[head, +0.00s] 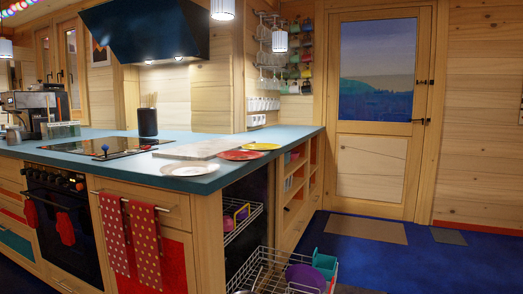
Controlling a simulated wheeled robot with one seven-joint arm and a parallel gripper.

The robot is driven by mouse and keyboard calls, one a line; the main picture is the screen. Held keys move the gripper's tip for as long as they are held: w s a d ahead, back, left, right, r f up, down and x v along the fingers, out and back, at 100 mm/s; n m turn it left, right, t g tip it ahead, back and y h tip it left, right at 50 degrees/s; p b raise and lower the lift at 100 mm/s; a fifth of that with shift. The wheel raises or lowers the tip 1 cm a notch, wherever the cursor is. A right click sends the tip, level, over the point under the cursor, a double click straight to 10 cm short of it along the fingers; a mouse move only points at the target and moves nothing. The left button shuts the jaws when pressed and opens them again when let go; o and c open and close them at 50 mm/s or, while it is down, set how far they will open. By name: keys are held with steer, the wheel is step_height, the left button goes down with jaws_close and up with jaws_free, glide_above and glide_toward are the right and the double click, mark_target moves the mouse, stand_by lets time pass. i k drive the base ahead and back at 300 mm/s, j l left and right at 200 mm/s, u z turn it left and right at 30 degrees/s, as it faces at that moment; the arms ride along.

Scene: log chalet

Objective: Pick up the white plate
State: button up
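The white plate (188,169) lies flat on the blue countertop (183,184), close to its front edge near the corner. A red plate (238,156) and a yellow plate (261,147) lie behind it to the right, in a rough row. A pale board (203,148) lies behind the white plate. My gripper is not in the head view.
An open dishwasher with its lower rack (275,270) pulled out stands below the counter's right end. A cooktop (105,147) is left of the plate, with a dark utensil pot (147,122) behind. Blue floor (400,262) at right is mostly clear.

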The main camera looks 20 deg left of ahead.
mark_target(195, 168)
steer(key=j+u, duration=0.15)
steer(key=u, duration=1.35)
